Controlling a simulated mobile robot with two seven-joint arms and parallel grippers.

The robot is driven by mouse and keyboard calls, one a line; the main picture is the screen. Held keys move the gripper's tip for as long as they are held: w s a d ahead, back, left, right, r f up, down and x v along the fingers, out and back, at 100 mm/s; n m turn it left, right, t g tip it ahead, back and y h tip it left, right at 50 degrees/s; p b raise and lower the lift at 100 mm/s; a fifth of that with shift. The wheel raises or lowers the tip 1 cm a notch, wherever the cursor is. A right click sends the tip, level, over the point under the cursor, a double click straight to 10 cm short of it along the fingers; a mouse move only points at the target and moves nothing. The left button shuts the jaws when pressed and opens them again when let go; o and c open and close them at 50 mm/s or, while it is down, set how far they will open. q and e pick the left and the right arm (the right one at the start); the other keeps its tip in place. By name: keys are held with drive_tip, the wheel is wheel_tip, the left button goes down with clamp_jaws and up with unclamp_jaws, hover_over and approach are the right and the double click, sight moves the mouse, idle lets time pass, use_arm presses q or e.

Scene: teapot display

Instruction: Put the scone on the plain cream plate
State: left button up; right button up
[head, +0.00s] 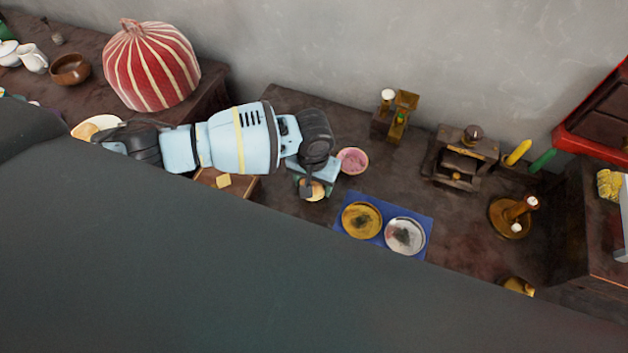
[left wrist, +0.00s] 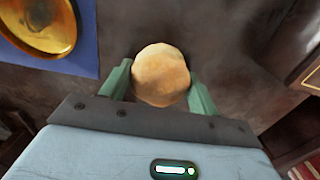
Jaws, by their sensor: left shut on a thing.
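My left gripper (head: 312,187) is shut on the scone (left wrist: 161,75), a round tan piece held between the green fingertips in the left wrist view. The scone also shows under the gripper in the head view (head: 316,194). It is held left of the blue mat, apart from the plates there. On the mat stand a gold plate (head: 361,220) and a silver plate (head: 405,236). A cream round dish (head: 95,126) shows at the left, partly hidden by my arm; I cannot tell if it is the plain cream plate. My right gripper is not in view.
The blue mat (head: 428,219) lies right of the gripper. A pink bowl (head: 352,160) is close by. A small wooden stand (head: 460,162) and a candle holder (head: 508,218) stand further right. A striped red cover (head: 151,65) is at the back left. A dark shape hides the lower view.

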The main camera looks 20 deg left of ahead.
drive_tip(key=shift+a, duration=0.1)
use_arm(q)
drive_tip(key=shift+f, duration=0.1)
drive_tip(key=o, duration=1)
drive_tip(key=shift+r, duration=0.2)
wheel_tip(320, 180, up, 11)
drive_tip(key=shift+p, duration=1)
drive_tip(key=shift+o, duration=0.2)
drive_tip(key=shift+r, duration=0.4)
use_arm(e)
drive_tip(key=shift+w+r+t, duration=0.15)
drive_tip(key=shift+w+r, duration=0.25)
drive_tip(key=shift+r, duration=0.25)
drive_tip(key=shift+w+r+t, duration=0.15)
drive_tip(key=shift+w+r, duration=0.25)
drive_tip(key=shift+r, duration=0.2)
